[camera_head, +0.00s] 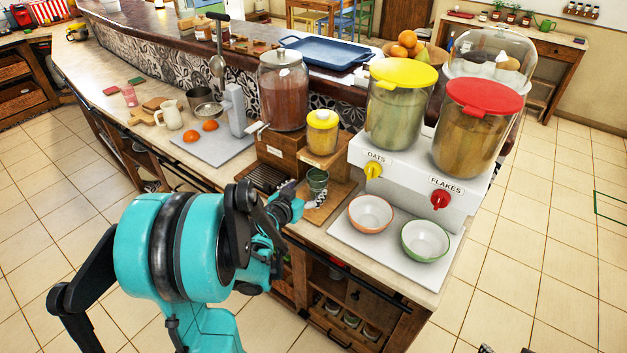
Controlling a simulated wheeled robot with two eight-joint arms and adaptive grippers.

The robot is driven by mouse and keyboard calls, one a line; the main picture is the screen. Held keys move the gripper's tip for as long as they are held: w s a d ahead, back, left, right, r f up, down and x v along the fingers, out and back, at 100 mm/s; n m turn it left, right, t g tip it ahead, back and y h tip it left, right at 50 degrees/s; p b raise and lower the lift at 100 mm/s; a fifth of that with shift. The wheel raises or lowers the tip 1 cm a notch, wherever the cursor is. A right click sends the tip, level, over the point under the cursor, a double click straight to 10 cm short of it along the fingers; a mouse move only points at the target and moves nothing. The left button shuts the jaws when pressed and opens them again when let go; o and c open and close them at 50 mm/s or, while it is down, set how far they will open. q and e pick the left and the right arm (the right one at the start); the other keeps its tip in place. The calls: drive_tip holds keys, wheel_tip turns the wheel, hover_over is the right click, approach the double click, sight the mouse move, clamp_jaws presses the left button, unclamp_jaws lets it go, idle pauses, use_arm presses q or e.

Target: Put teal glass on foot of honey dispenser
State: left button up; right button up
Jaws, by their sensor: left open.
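The teal glass (317,180) is a small see-through tumbler and looks upright at the wooden foot (322,213) of the honey dispenser. The honey dispenser (322,137) is an amber jar with a yellow lid on a wooden stand. My left gripper (303,193) is open, with its fingers at the glass's left side and lower part. I cannot tell whether they touch the glass, and the glass's base is partly hidden. Small dark parts at the bottom right edge may belong to my right arm; its gripper cannot be made out.
A brown-filled jar (283,88) on a wooden stand is behind left. The white oats and flakes dispenser (413,185) stands right, with an orange-rimmed bowl (371,213) and a green bowl (425,240) before it. A grey board (205,146) lies left. The counter's front edge runs below my gripper.

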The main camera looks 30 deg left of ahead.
use_arm(q)
drive_tip(key=s+d+r+m+g+h, duration=0.1)
drive_tip(key=s+d+g, duration=0.1)
drive_tip(key=s+d, duration=0.45)
drive_tip(key=s+d+r+m+g+h, duration=0.1)
drive_tip(key=s+d+r+g+h, duration=0.15)
drive_tip(key=d, duration=0.75)
drive_tip(key=s+d+f+g+y, duration=0.1)
drive_tip(key=s+d, duration=0.3)
drive_tip(key=s, duration=0.7)
drive_tip(key=shift+s+f+n+g+y, duration=0.25)
drive_tip(key=shift+n+g+y, duration=0.1)
drive_tip(key=shift+g, duration=0.3)
